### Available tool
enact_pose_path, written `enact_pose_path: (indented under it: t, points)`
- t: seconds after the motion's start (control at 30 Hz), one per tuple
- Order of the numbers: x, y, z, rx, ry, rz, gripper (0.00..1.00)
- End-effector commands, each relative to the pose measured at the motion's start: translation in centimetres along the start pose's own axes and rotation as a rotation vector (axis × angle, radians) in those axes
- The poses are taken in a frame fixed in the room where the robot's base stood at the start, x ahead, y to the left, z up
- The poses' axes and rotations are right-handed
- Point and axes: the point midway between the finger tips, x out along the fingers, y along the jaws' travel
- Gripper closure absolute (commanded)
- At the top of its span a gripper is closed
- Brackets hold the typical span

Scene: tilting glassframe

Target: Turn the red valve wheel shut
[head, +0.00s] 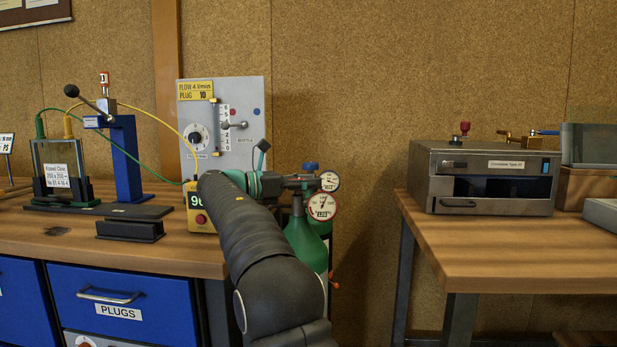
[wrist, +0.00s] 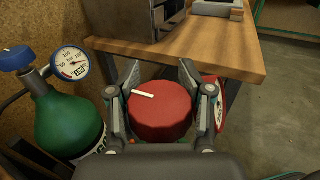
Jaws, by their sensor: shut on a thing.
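The red valve wheel (wrist: 160,110) is a thick round red knob with a white mark on its top, seen from above in the wrist view. My gripper (wrist: 160,72) has one finger on each side of it and is shut on its rim. In the head view my gripper (head: 272,185) is at the top of the green gas cylinder (head: 305,245); my arm hides most of the wheel there.
Two round gauges (head: 330,181) (head: 322,206) sit close to my gripper, with a blue knob (head: 310,166) above. The left bench (head: 180,250) carries a flow panel (head: 245,95) and a yellow meter (head: 200,208). The right bench (head: 490,250) holds a metal oven (head: 485,178).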

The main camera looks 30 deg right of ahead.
Motion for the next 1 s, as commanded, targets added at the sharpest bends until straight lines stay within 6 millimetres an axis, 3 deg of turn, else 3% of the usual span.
enact_pose_path:
  t: [0.67, 0.7, 0.73, 1.0]
  points:
    - [-0.22, -0.05, -0.12, -0.002, 0.001, -0.056, 0.86]
    - [-0.22, -0.05, -0.11, -0.002, 0.001, -0.056, 0.43]
    - [-0.21, -0.05, -0.11, -0.002, 0.001, -0.056, 0.37]
    - [0.3, -0.16, -0.04, -0.001, 0.0, -0.063, 0.37]
